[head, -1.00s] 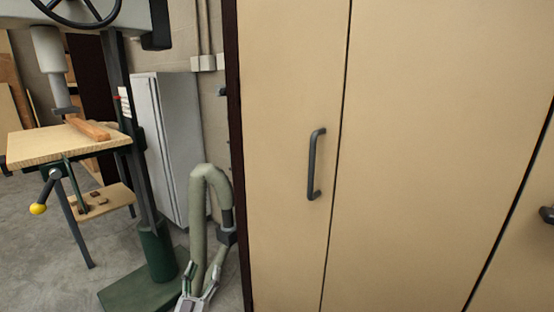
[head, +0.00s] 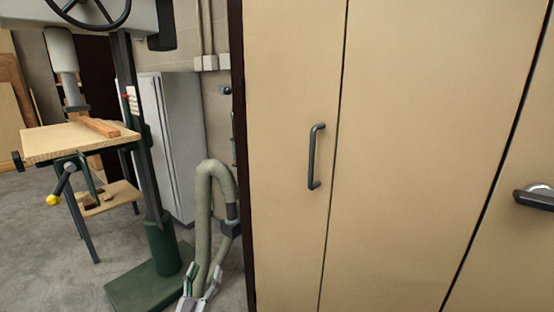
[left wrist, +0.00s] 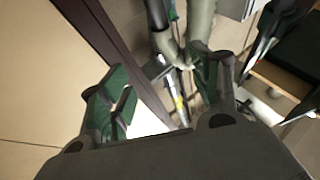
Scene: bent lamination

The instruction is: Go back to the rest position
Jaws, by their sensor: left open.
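My left gripper (head: 200,298) shows at the bottom edge of the head view, in front of the floor and left of the beige cabinet. In the left wrist view its two fingers (left wrist: 160,88) are spread wide apart, with nothing between them. The fingers have green inner faces. My right gripper is in neither view.
A tall beige cabinet (head: 425,130) with dark handles (head: 315,157) fills the right. A drill press with a wooden table (head: 75,140) stands at left. A grey-green hose (head: 203,215) and a grey locker (head: 180,140) stand between them. Grey floor (head: 35,225) is open at lower left.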

